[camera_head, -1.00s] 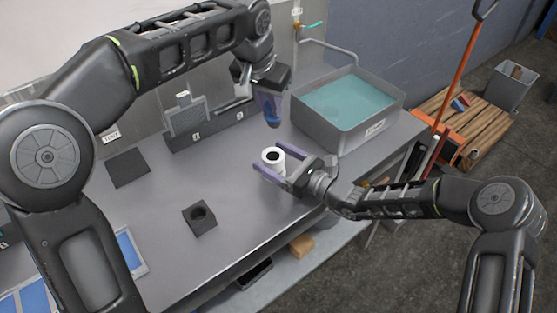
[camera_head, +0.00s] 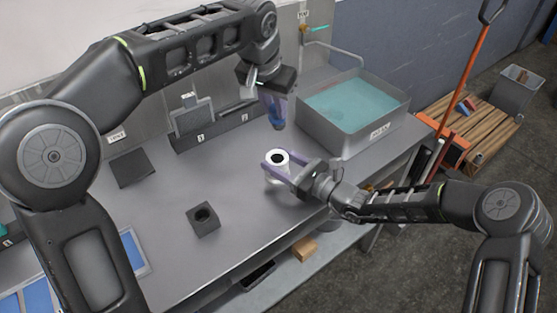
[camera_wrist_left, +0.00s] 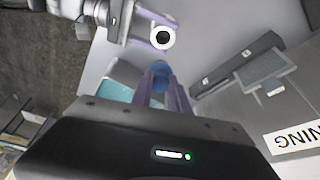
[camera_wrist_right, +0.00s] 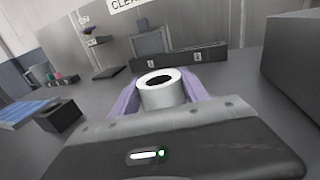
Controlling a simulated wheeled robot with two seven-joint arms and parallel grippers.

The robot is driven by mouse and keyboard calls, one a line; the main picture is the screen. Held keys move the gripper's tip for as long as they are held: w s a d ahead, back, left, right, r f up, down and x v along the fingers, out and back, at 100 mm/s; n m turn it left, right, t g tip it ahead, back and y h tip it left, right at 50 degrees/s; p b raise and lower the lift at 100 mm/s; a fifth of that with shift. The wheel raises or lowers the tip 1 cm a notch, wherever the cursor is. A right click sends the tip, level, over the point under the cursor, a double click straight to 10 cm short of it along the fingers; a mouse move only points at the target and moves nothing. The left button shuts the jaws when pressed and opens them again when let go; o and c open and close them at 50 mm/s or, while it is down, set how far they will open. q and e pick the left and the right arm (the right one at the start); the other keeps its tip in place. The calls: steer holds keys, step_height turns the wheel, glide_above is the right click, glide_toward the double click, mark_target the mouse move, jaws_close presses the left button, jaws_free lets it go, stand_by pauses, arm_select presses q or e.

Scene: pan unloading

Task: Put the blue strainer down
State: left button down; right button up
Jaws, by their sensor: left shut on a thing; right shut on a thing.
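The blue strainer (camera_head: 277,120) is small in the head view and hangs point-down in my left gripper (camera_head: 273,104), above the back of the grey bench. In the left wrist view the strainer (camera_wrist_left: 160,76) shows between the purple fingers, partly hidden by them. My right gripper (camera_head: 273,167) is shut around a white cup (camera_head: 279,157) with a dark round opening, low over the bench. The cup (camera_wrist_right: 160,94) is upright in the right wrist view. The strainer is apart from the cup, above and behind it.
A dark rack (camera_head: 228,131) with numbered labels stands along the wall, a square grey screen (camera_head: 191,117) upright at its left. A grey basin (camera_head: 350,141) of water is at the right. A dark mat (camera_head: 132,168) and a black block with a hole (camera_head: 203,221) lie left; bench between is clear.

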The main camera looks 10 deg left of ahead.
arm_select(q)
steer(key=s+a+f+g, duration=0.1)
steer(key=s+a+f, duration=0.1)
steer(key=a, duration=0.5)
steer(key=s+a+f+g, duration=0.1)
steer(key=s+a, duration=0.2)
steer(key=a, duration=0.4)
steer(key=s+a+f+g, duration=0.2)
steer(key=a, duration=0.5)
steer(key=shift+s+f+y, duration=0.35)
steer(key=shift+s+y, duration=0.05)
steer(key=shift+a, duration=0.15)
step_height(320, 180, down, 6)
steer(key=shift+f, duration=0.15)
steer(key=shift+f, duration=1.9)
